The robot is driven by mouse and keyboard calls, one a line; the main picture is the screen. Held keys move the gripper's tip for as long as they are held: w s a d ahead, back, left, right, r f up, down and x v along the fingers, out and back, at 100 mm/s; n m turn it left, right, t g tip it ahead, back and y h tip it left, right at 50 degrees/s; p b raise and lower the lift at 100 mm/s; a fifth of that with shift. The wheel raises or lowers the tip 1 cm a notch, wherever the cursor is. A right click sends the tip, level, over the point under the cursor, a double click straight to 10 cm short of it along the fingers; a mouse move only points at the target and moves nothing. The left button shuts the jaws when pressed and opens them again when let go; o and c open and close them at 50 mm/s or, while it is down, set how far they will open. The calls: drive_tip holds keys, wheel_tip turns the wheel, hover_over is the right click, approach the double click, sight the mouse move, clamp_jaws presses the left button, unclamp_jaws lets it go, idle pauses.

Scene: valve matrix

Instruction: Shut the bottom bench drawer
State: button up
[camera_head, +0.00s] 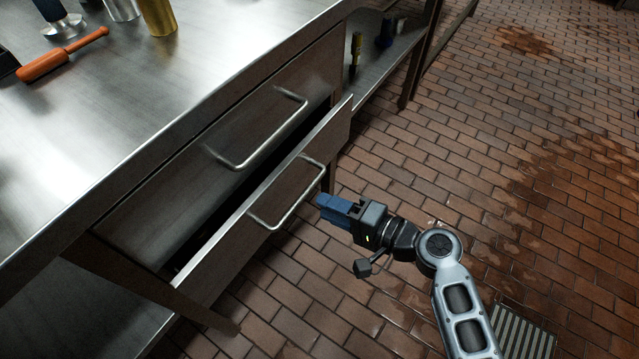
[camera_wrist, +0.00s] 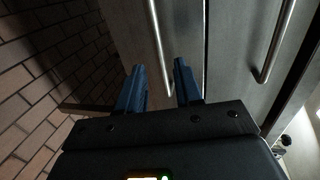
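The bottom bench drawer (camera_head: 235,250) is partly pulled out, with a dark gap between its top edge and the bench. Its front carries a metal bar handle (camera_head: 291,205). My gripper (camera_head: 322,208) is in front of the drawer, just right of this handle in the head view. In the wrist view my gripper (camera_wrist: 160,82) has its two blue fingers apart and nothing gripped between them. The drawer front (camera_wrist: 187,25) and its handle (camera_wrist: 157,35) are ahead of the fingers. I cannot tell whether the fingers touch the handle.
The upper drawer (camera_head: 200,165) is closed, with its own bar handle (camera_head: 262,140). A bench leg (camera_head: 195,308) stands below the drawer. The brick floor (camera_head: 480,150) to the right is open; a drain grate (camera_head: 525,335) lies there.

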sight(305, 192)
drive_tip(key=x, duration=0.7)
drive_tip(key=shift+w+d+f+b, duration=0.15)
drive_tip(key=shift+w+b, duration=0.15)
drive_tip(key=shift+w, duration=0.25)
drive_tip(key=shift+c, duration=0.2)
clamp_jaws()
